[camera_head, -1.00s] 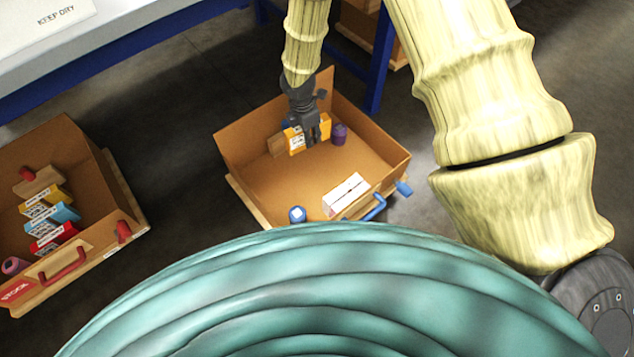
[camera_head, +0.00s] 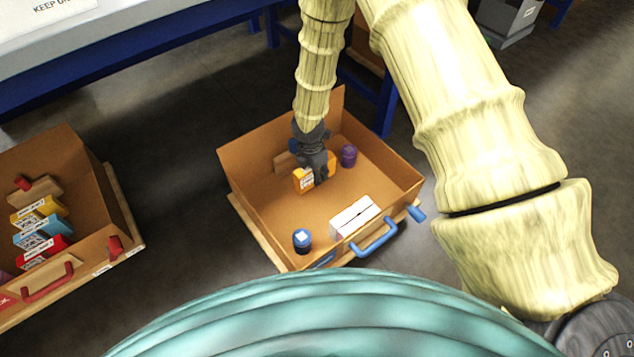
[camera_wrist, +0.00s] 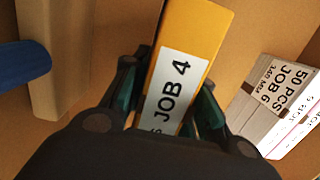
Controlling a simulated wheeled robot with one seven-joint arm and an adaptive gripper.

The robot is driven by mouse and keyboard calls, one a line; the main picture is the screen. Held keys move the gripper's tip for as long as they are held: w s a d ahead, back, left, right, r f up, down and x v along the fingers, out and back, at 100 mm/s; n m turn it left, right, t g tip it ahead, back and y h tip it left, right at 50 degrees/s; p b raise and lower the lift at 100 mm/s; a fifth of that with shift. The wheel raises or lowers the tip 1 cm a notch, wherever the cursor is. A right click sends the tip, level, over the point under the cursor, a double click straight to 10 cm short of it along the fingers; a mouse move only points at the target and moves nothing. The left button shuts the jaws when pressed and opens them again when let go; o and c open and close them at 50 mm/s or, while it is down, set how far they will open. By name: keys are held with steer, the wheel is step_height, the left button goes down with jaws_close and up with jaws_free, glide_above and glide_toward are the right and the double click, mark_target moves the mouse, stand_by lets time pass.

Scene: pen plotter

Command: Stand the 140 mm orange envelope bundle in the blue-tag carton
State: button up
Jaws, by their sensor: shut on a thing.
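The orange envelope bundle (camera_head: 304,182) is upright inside the blue-tag carton (camera_head: 245,186), near its back left part. My gripper (camera_head: 318,177) is shut on it from above. In the wrist view the orange bundle (camera_wrist: 200,40) shows a white label reading "JOB 4" between the two fingers of my gripper (camera_wrist: 165,105). The lower end of the bundle is hidden, so I cannot tell whether it touches the carton floor. The carton has a blue handle (camera_head: 376,238) and a blue tag (camera_head: 324,261) on its near side.
A red-handled carton (camera_head: 92,180) with several bundles stands at left. The carton's middle floor is clear.

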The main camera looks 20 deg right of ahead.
step_height(320, 180, down, 4)
steer(key=shift+f+b, duration=0.1)
steer(key=shift+b, duration=0.8)
steer(key=o, duration=1.1)
steer(key=shift+f, duration=0.1)
steer(key=r+p, duration=0.2)
steer(key=r, duration=0.2)
steer(key=a+r+p, duration=0.1)
steer(key=r, duration=0.3)
steer(key=r+p, duration=0.2)
steer(key=r, duration=0.2)
steer(key=shift+s+a+r+p, duration=0.15)
steer(key=shift+s+a+p, duration=0.1)
steer(key=shift+p, duration=0.1)
